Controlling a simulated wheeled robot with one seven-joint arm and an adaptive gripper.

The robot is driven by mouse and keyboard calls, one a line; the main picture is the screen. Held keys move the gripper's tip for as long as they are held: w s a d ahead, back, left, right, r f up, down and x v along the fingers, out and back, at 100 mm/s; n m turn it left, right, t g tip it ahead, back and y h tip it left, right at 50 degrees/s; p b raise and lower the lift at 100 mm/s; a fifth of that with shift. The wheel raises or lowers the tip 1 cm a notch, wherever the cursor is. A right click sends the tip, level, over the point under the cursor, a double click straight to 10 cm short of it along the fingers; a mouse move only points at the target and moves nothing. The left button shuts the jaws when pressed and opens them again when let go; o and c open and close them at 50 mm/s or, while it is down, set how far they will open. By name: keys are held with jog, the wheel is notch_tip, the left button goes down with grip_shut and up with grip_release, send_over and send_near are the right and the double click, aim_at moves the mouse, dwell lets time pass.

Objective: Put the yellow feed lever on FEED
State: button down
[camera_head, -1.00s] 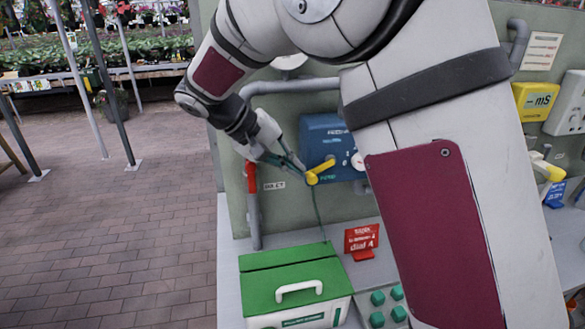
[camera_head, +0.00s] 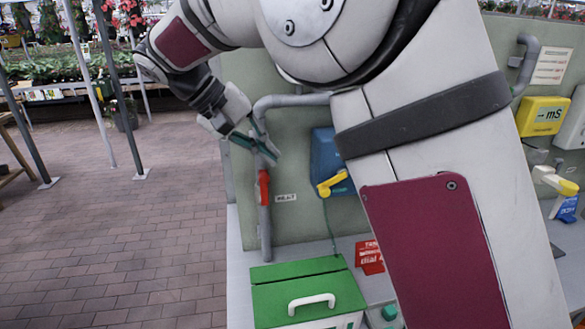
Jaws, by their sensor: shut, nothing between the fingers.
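The yellow feed lever (camera_head: 331,184) sticks out at the lower left of a blue box (camera_head: 326,156) on the grey-green panel. Its handle slants, with the free end low and to the left. The label text around it cannot be read, and my arm hides the right part of the box. My gripper (camera_head: 274,160) is shut and empty, up and to the left of the lever, apart from it, in front of the grey pipe.
A red-handled valve (camera_head: 264,188) sits on the grey pipe (camera_head: 290,101) left of the box. Below are a green case (camera_head: 306,285) and a red sign (camera_head: 368,257) on the bench. A yellow mS meter (camera_head: 542,116) is at right.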

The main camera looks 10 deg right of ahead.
notch_tip(320, 180, up, 2)
jog(key=d+p, duration=0.1)
jog(key=p, duration=0.1)
jog(key=y+p, duration=0.1)
jog(key=p, duration=0.3)
send_near(321, 191)
jog(key=x, duration=0.5)
jog(key=shift+d+f, duration=0.2)
jog(key=shift+w+d+f, duration=0.1)
jog(key=shift+d+f, duration=0.25)
jog(key=shift+f, duration=0.2)
